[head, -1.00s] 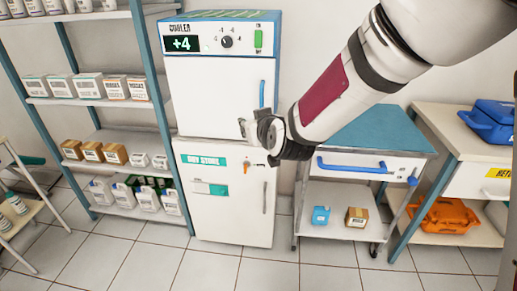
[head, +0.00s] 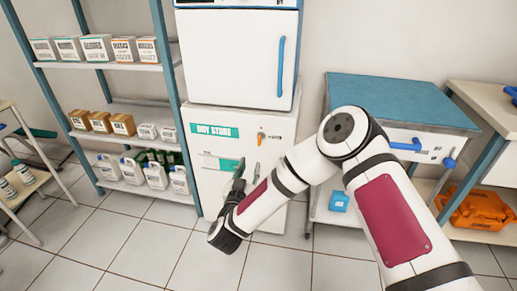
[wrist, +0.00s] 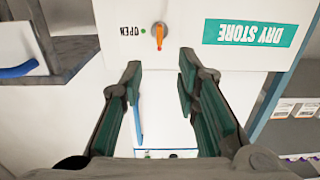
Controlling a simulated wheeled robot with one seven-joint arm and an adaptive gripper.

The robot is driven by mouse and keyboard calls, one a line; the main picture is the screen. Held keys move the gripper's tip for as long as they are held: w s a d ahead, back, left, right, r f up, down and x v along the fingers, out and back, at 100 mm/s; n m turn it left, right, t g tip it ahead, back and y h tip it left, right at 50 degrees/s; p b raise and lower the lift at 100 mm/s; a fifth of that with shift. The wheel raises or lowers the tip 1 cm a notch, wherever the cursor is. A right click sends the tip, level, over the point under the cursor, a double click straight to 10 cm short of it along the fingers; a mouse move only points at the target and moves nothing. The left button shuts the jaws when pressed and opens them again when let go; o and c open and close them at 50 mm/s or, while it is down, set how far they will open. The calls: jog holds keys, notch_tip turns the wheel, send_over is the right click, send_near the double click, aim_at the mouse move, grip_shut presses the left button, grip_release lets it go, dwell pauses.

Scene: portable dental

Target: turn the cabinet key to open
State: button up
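The white dry store cabinet (head: 215,190) stands under the cooler, with a green DRY STORE label. Its orange key (head: 261,138) sits upright at the top right of the front. In the wrist view, which is upside down, the key (wrist: 159,36) stands just beyond my fingertips, beside a green dot and the word OPEN (wrist: 130,31). My gripper (wrist: 159,68) is open and empty, its two fingers on either side of the key's line but apart from it. In the head view my gripper (head: 240,176) is in front of the cabinet, below the key.
The cooler (head: 230,60) with a blue handle (head: 281,66) stands above. A shelf rack (head: 120,68) with boxes and bottles is at the left. A blue-topped cart (head: 400,100) stands close at the right. Tiled floor in front is free.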

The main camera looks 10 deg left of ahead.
aim_at(259, 142)
jog(key=w+b, duration=0.3)
jog(key=w, duration=1)
jog(key=shift+w+b, duration=0.35)
jog(key=shift+b, duration=0.05)
grip_shut()
